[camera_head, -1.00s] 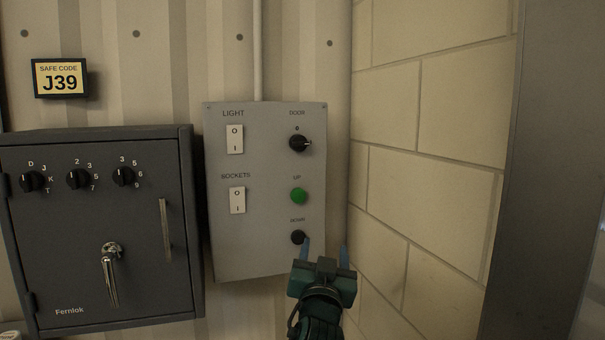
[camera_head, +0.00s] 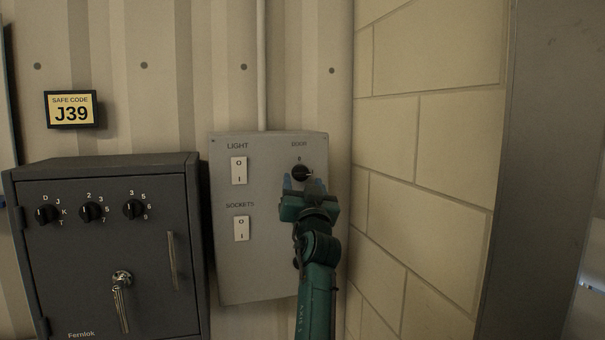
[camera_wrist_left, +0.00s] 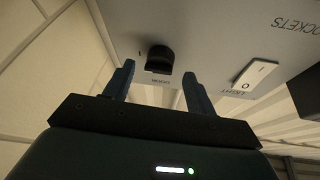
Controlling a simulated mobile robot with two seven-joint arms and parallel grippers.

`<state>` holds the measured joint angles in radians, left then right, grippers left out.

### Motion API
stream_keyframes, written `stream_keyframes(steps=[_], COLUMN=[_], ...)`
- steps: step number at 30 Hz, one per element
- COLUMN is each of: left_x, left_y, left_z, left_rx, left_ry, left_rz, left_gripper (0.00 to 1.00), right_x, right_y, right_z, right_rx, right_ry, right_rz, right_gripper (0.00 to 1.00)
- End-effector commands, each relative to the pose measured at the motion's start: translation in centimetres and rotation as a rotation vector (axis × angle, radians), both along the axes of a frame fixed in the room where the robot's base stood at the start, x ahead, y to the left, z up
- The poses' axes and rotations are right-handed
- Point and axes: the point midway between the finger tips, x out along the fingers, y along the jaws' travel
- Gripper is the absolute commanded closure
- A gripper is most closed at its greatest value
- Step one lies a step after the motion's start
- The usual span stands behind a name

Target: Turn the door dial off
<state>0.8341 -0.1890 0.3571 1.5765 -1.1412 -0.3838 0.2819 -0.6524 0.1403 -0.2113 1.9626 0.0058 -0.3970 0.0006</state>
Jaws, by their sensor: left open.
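The door dial (camera_head: 301,172) is a round black knob with a pale pointer mark, under the DOOR label at the top right of the grey control panel (camera_head: 262,270). In the head view its pointer is turned toward the right. My left gripper (camera_head: 306,186) is open just below the dial, its fingers pointing up at it. In the left wrist view the dial (camera_wrist_left: 160,58) sits ahead of and between the open fingertips (camera_wrist_left: 157,75); I see no contact. My arm hides the green UP button and most of the black button below it. My right gripper is not in view.
The panel also has a light switch (camera_head: 239,170) and a sockets switch (camera_head: 241,228). A dark safe (camera_head: 145,270) with dials and a handle stands to the left, under a J39 sign (camera_head: 71,110). A block wall (camera_head: 430,150) closes in on the right.

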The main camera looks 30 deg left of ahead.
Motion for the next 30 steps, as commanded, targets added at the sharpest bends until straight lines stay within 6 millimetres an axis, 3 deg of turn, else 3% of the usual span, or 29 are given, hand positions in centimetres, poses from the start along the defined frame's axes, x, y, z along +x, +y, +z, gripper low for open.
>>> stream_keyframes(steps=[6,16,30], left_x=[1.4,1.6,1.6], left_y=[1.2,1.4,1.4], left_z=[0.8,0.8,0.8], left_rx=[0.0,0.0,0.0], left_ry=[0.0,0.0,0.0], left_rz=[0.0,0.0,0.0], left_gripper=[0.44,0.45,0.83], right_x=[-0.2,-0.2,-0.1], right_y=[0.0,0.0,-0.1], right_z=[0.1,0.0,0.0], right_rx=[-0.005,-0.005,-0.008], right_ry=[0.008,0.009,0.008], right_rz=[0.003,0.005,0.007], right_gripper=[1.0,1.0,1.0])
